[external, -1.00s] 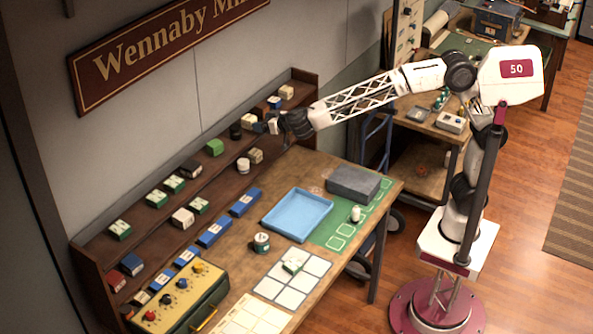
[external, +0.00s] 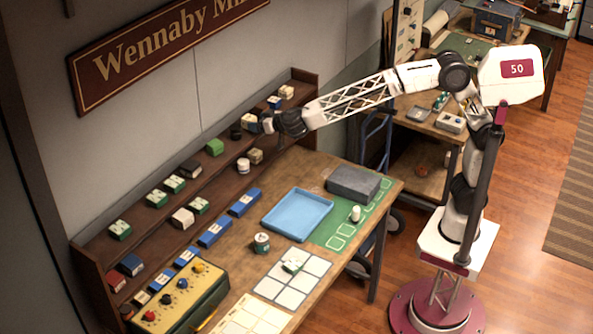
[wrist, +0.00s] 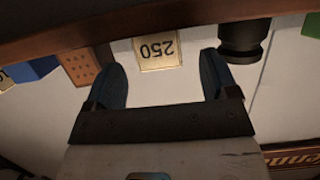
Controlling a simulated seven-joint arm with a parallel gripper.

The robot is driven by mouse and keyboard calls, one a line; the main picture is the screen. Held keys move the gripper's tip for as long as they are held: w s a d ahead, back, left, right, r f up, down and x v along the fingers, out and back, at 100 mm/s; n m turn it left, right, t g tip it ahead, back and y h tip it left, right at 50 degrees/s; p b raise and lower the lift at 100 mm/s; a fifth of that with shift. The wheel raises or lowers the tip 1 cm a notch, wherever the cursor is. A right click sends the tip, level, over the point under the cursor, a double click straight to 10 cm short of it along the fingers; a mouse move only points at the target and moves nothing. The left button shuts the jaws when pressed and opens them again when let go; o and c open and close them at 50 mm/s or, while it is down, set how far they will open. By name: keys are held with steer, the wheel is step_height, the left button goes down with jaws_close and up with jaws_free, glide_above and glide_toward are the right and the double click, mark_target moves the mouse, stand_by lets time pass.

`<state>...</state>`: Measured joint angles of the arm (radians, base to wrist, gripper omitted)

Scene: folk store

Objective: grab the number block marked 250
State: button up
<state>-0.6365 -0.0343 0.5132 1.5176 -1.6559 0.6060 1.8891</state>
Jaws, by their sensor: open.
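The block marked 250 (wrist: 157,52) is cream with dark digits, which appear upside down in the wrist view. It sits on the upper shelf; in the external view it is the pale block (external: 250,121) at the tip of my gripper (external: 264,123). In the wrist view my gripper (wrist: 161,64) is open, with one dark blue finger to each side of the block. Visible gaps separate both fingers from it. I cannot tell how far the fingertips reach along its sides.
A black cylinder (wrist: 244,40) stands close beside the right finger in the wrist view. A brown dotted block (wrist: 78,69) is close to the left finger, with a blue block (wrist: 36,70) beyond. A green block (external: 214,147) sits farther along the shelf (external: 310,84).

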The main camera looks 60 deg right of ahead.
mark_target(249, 117)
steer(key=shift+w, duration=0.1)
steer(key=shift+x, duration=2.5)
steer(key=c, duration=1)
steer(key=shift+r, duration=0.2)
steer(key=shift+r, duration=1.55)
steer(key=s+d, duration=0.2)
steer(key=s, duration=0.2)
steer(key=s+d+r, duration=0.1)
steer(key=s+d, duration=0.2)
steer(key=s, duration=0.2)
steer(key=s+d, duration=0.2)
steer(key=s, duration=0.3)
steer(key=shift+d+r, duration=0.3)
